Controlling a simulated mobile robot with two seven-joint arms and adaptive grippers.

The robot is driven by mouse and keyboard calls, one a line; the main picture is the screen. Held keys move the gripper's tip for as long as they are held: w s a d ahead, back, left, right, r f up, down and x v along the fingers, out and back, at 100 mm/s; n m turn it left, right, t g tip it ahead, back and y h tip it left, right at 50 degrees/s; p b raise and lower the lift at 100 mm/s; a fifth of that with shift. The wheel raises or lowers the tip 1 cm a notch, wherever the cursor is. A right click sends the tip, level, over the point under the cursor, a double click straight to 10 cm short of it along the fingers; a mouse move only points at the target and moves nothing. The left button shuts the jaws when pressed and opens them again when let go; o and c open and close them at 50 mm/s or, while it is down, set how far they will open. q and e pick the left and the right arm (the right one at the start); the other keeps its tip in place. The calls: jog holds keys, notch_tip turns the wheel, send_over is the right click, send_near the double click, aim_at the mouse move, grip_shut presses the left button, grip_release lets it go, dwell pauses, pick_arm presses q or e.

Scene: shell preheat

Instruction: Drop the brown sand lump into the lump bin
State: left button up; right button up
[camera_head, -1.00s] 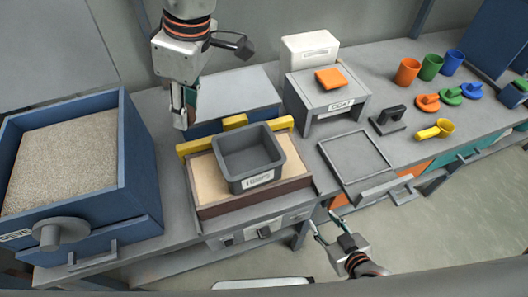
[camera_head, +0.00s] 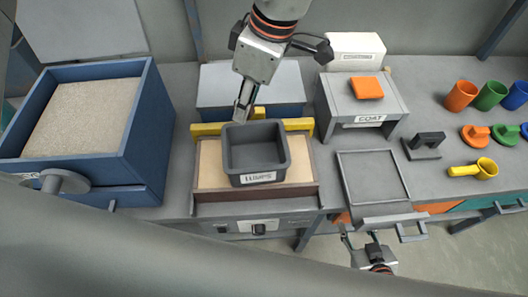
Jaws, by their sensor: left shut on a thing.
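The lump bin (camera_head: 287,153), a dark grey open box labelled "LUMPS", stands on the tan top of a low wooden-sided unit in the middle. Its visible inside looks empty. My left gripper (camera_head: 242,112) points down just above the bin's back left rim. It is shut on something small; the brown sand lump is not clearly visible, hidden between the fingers. My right gripper (camera_head: 359,240) is low in front of the bench, below the grey tray, with its fingers apart and empty.
A blue sand box (camera_head: 136,135) stands at the left. Yellow bars (camera_head: 208,129) lie behind the bin. A "COAT" stand (camera_head: 395,106) with an orange block (camera_head: 366,88), a flat grey tray (camera_head: 348,168) and coloured cups (camera_head: 461,96) are at the right.

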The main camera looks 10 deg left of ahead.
pick_arm(q)
notch_tip(320, 180, down, 6)
jog(key=b, duration=0.4)
dwell(0.3)
jog(key=o, duration=1)
jog(key=shift+o, duration=1.2)
jog(key=shift+r, duration=0.1)
jog(key=v, duration=1.2)
